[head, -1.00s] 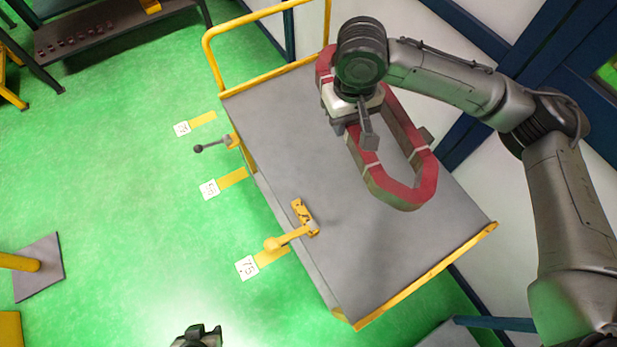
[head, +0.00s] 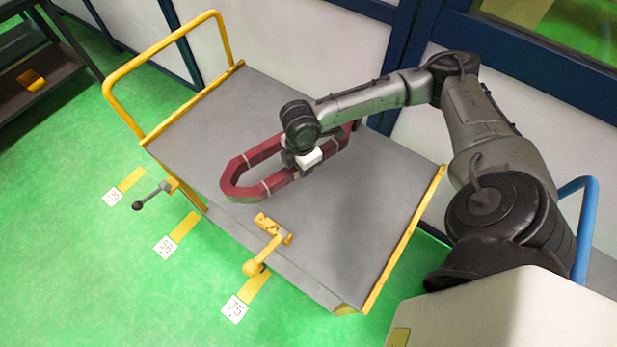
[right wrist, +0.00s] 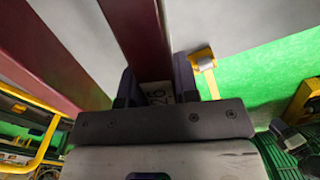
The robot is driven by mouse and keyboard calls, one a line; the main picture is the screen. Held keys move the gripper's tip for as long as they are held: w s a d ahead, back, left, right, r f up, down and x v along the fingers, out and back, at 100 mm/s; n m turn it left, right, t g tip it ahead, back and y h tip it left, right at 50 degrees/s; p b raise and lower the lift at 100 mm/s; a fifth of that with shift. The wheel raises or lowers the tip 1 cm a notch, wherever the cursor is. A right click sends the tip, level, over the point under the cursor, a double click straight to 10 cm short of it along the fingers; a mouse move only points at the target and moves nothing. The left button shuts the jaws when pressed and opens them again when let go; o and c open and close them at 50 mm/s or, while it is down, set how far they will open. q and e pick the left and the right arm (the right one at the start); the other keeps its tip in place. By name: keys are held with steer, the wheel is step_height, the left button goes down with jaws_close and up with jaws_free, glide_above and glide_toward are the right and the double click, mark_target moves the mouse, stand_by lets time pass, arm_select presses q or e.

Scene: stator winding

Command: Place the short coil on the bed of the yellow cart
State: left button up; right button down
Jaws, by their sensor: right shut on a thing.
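The short coil, a dark red elongated ring with pale bands (head: 240,187), is over the grey bed of the yellow cart (head: 340,240), near the bed's floor-side edge. It looks roughly level; I cannot tell whether it touches the bed. My right gripper (head: 305,170) is shut on the coil's near long side. In the right wrist view, the red bar (right wrist: 138,40) runs between the fingers, with a small printed label near them. A dark shape at the right of that view looks like my left gripper (right wrist: 290,138); its jaw state is unclear.
The cart has a yellow push rail (head: 160,50) at its left end and a yellow clamp-like fitting (head: 272,228) on the bed's near edge. Numbered floor markers, including 75 (head: 234,309), line that side. A dark shelf (head: 45,75) stands at upper left. The bed's right part is clear.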

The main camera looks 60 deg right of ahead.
steer(key=s+d+f+n+b, duration=0.35)
steer(key=s+d+n, duration=0.75)
steer(key=n, duration=0.6)
steer(key=b, duration=0.4)
glide_above(316, 176)
steer(key=s, duration=0.1)
step_height(316, 176, down, 6)
steer(key=shift+s+d+f, duration=0.15)
steer(key=shift+f, duration=0.05)
steer(key=shift+w+f, duration=0.35)
steer(key=shift+w, duration=0.35)
steer(key=shift+f, duration=0.5)
steer(key=shift+f+b, duration=0.8)
steer(key=shift+f, duration=0.8)
